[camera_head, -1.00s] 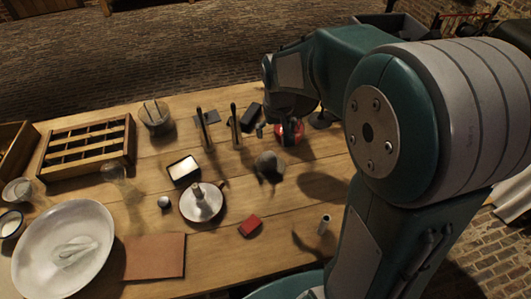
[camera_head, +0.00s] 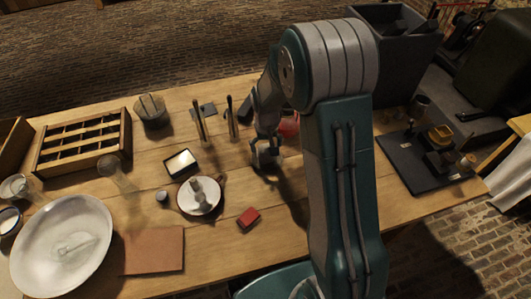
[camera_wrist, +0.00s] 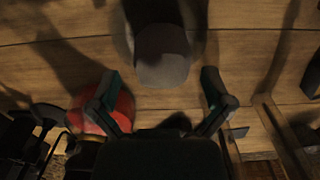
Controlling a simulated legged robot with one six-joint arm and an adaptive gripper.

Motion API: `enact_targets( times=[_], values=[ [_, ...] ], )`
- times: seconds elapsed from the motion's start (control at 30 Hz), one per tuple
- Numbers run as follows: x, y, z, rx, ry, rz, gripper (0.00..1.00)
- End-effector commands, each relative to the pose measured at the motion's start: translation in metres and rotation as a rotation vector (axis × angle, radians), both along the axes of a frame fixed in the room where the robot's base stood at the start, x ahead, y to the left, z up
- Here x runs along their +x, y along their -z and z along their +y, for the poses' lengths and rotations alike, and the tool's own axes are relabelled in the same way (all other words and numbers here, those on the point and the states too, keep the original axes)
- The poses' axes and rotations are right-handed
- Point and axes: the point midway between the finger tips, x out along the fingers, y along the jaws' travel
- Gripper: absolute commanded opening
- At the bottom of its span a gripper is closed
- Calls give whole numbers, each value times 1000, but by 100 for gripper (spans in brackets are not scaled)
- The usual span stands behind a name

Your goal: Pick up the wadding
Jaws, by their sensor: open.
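A grey, rounded, soft-looking lump, which I take to be the wadding (camera_wrist: 162,57), lies at the upper middle of the wrist view. My gripper (camera_wrist: 161,88) is open, with one finger on each side of the lump's near end. The lump sits mostly beyond the fingertips in the picture, and I see no contact. In the head view my gripper (camera_head: 265,157) points down over the table, and its fingers largely hide the lump.
A red round object (camera_wrist: 104,108) is close to the left finger. Two upright rods (camera_head: 200,122) stand left of my gripper. A red block (camera_head: 249,218), a candlestick dish (camera_head: 199,209) and a white bowl (camera_head: 30,250) are on the wooden table. A black board (camera_head: 410,175) lies at the right.

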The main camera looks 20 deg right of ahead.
Motion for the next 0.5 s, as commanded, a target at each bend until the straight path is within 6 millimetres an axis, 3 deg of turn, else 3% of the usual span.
enact_targets(
  times=[0.2,0.5],
  values=[
    [-1,34,3,0,0,3,100],
    [-1,40,3,0,0,0,100]
  ],
)
